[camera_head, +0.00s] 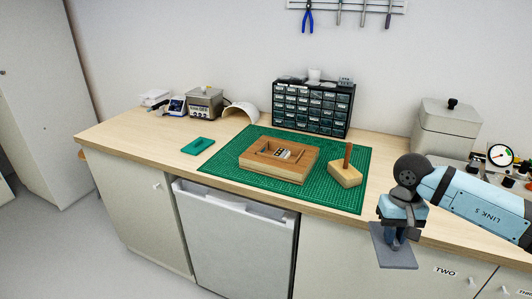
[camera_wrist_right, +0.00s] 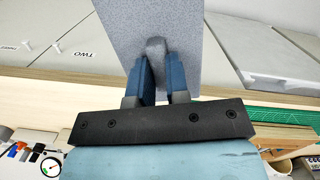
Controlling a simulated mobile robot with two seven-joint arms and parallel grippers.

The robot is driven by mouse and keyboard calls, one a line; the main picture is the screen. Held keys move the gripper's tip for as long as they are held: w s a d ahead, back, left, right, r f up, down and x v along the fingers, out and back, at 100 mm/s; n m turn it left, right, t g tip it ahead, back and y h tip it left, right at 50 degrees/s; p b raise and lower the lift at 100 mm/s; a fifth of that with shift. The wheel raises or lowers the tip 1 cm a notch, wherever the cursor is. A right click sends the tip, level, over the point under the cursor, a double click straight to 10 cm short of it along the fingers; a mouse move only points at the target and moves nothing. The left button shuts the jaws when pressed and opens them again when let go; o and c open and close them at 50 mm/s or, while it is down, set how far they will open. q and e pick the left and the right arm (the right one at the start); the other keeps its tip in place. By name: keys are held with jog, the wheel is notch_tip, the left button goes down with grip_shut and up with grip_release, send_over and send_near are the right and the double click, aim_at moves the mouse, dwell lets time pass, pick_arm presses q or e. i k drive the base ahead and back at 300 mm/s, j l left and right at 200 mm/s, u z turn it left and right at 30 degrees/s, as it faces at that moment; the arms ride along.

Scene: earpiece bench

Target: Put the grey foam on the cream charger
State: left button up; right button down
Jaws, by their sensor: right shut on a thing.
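My right gripper (camera_head: 398,231) is at the right, out in front of the bench's front edge. It is shut on the grey foam (camera_head: 393,252), a flat speckled slab with a raised grip. In the right wrist view the fingers (camera_wrist_right: 156,80) close on that grip, and the grey foam (camera_wrist_right: 183,42) spreads out beyond them. I cannot tell for sure which thing is the cream charger; a boxy grey-beige device (camera_head: 205,104) at the back left may be it. My left gripper is not in view.
A green mat (camera_head: 225,159) carries a wooden tray (camera_head: 272,172) with small pieces and a wooden block with a post (camera_head: 345,175).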

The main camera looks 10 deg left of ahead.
aim_at(281, 152)
jog(key=k+u, duration=0.1)
jog(key=u, duration=1.25)
jog(key=l+u, duration=0.25)
jog(key=i+l+u, duration=0.1)
jog(key=l+u, duration=0.2)
jog(key=l, duration=1)
